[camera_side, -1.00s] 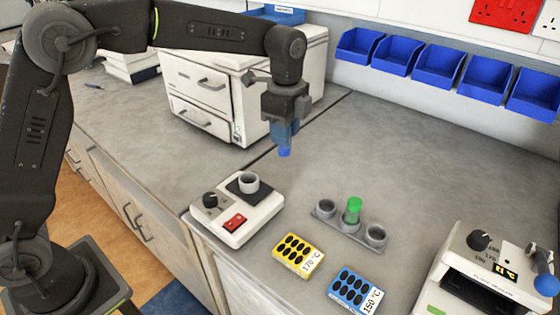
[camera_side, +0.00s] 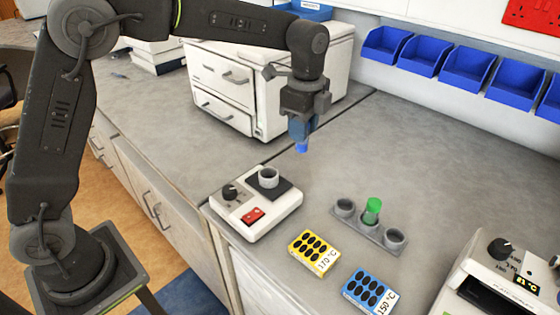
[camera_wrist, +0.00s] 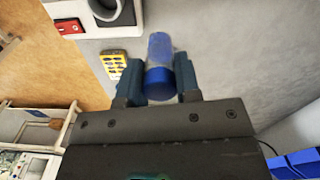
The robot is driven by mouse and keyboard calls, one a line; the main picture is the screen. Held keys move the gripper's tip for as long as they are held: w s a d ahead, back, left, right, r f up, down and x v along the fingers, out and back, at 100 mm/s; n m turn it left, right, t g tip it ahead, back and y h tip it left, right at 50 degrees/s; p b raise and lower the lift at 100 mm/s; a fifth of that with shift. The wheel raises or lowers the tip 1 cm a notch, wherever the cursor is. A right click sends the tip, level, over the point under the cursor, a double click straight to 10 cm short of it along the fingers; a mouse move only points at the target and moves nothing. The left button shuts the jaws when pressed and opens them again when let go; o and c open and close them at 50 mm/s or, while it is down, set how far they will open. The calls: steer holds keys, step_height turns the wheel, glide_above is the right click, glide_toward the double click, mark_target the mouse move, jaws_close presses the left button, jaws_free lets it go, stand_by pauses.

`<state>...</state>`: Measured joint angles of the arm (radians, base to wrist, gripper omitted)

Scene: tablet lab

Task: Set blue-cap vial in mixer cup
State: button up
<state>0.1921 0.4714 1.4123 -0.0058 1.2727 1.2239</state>
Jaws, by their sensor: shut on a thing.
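My gripper (camera_side: 303,132) is shut on the blue-cap vial (camera_side: 301,148), held in the air above the bench, behind and to the right of the mixer. In the wrist view the vial (camera_wrist: 159,60) sits between the two fingers of my gripper (camera_wrist: 158,82), its blue part showing. The mixer (camera_side: 233,212) is a white box with a knob, a red switch and a grey cup (camera_side: 268,178) on a dark plate. The cup looks empty. In the wrist view the cup (camera_wrist: 106,10) is at the top edge, left of the vial and apart from it.
A grey rack (camera_side: 369,229) holds a green-cap vial (camera_side: 372,211) in its middle holder. Yellow (camera_side: 314,251) and blue (camera_side: 369,289) well blocks lie in front. A white device (camera_side: 490,275) stands at right, a drawer unit (camera_side: 235,88) behind. Blue bins (camera_side: 436,69) line the wall.

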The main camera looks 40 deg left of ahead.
steer(key=s+a, duration=0.3)
steer(key=s, duration=0.4)
steer(key=shift+f, duration=2.65)
steer(key=shift+f, duration=0.4)
steer(key=o, duration=1.4)
steer(key=shift+r, duration=0.1)
steer(key=shift+r, duration=4.2)
